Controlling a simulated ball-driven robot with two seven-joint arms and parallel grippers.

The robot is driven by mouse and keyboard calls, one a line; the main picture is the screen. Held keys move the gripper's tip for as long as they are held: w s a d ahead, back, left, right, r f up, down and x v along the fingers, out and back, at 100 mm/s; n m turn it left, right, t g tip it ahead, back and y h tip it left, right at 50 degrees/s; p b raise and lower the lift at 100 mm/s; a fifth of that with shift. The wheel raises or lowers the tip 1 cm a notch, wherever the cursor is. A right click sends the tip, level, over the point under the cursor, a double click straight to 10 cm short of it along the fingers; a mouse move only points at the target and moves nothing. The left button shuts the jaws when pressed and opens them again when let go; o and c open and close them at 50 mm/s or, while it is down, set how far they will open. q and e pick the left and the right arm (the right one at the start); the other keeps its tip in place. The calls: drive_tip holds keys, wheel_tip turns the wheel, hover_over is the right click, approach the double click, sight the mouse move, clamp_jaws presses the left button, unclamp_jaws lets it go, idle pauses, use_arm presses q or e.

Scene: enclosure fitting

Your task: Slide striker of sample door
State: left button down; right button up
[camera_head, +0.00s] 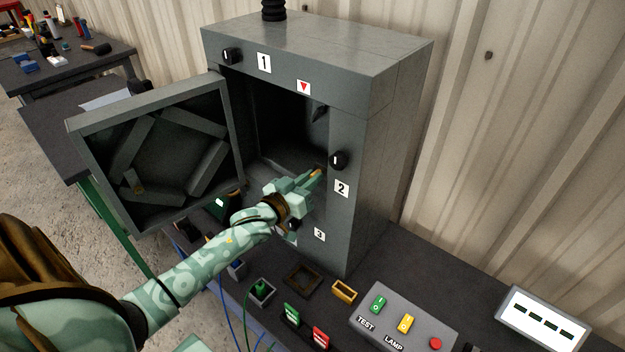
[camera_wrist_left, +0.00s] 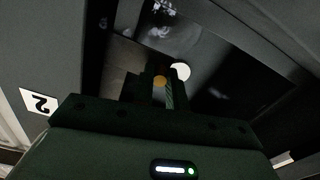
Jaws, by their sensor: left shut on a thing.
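The sample door (camera_head: 155,160) of the grey cabinet (camera_head: 375,130) stands wide open to the left, its inner face showing. My left gripper (camera_head: 314,178) reaches to the right edge of the cabinet opening, just below the knob near label 2. It is shut on a small brass-coloured piece, which looks like the striker. In the left wrist view, a brass-coloured round end (camera_wrist_left: 159,80) shows between the fingertips of my left gripper (camera_wrist_left: 163,90). The rest of that piece is hidden by the fingers. My right gripper is not in view.
Black knobs (camera_head: 338,160) sit on the cabinet frame beside labels 1 and 2.

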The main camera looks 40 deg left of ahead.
use_arm(q)
drive_tip(key=c, duration=1.4)
unclamp_jaws()
drive_tip(key=shift+d, duration=0.1)
drive_tip(key=shift+s, duration=0.1)
drive_tip(key=s+a+p, duration=0.1)
drive_tip(key=s+p, duration=0.2)
drive_tip(key=s, duration=1.3)
drive_tip(key=shift+a, duration=0.2)
